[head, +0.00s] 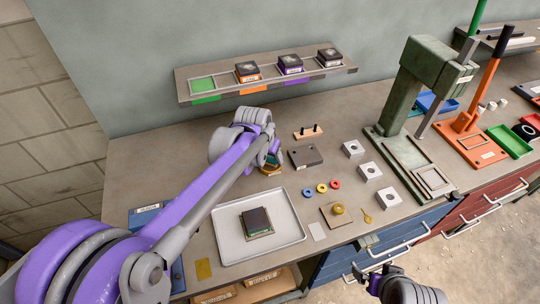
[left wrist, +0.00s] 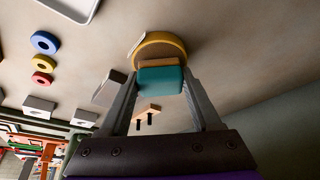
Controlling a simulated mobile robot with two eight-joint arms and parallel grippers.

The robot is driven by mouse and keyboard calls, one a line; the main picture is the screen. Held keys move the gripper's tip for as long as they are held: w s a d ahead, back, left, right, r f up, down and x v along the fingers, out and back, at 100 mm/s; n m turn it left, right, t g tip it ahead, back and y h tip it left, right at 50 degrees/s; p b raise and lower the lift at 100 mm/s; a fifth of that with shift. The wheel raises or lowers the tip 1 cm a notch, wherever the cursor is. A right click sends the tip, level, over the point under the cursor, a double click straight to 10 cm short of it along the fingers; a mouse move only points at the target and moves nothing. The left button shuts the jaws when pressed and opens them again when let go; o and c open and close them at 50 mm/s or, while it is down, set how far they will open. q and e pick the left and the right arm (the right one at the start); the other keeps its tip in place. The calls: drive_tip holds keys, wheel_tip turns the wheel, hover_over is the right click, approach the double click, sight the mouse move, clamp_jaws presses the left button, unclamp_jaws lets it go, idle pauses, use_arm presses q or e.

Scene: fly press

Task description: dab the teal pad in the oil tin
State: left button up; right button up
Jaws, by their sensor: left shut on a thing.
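My left gripper (left wrist: 160,92) is shut on the teal pad (left wrist: 160,80), which has a light wooden strip along its far edge. The round yellow oil tin (left wrist: 168,42) lies just beyond the pad in the left wrist view, partly covered by it. I cannot tell whether the pad touches the oil. In the head view the tin (head: 271,170) shows at the end of my left arm, and the wrist hides most of the pad. My right gripper (head: 376,277) is low at the bottom right, away from these things; its jaw opening is unclear.
A white tray (head: 289,207) with a dark square block stands in front of the tin. A grey block (head: 305,156), a small wooden piece with two black pegs (head: 308,132) and coloured rings (head: 321,188) lie nearby. A green press (head: 415,90) stands to the right.

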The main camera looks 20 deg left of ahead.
use_arm(q)
drive_tip(key=shift+w+r+p, duration=0.1)
drive_tip(key=shift+r+p, duration=1.45)
drive_tip(key=shift+r, duration=1.8)
use_arm(e)
drive_tip(key=r, duration=0.1)
drive_tip(key=w+r, duration=0.1)
drive_tip(key=r, duration=0.1)
drive_tip(key=w+r, duration=0.1)
drive_tip(key=shift+r, duration=0.4)
use_arm(q)
drive_tip(key=shift+f, duration=0.1)
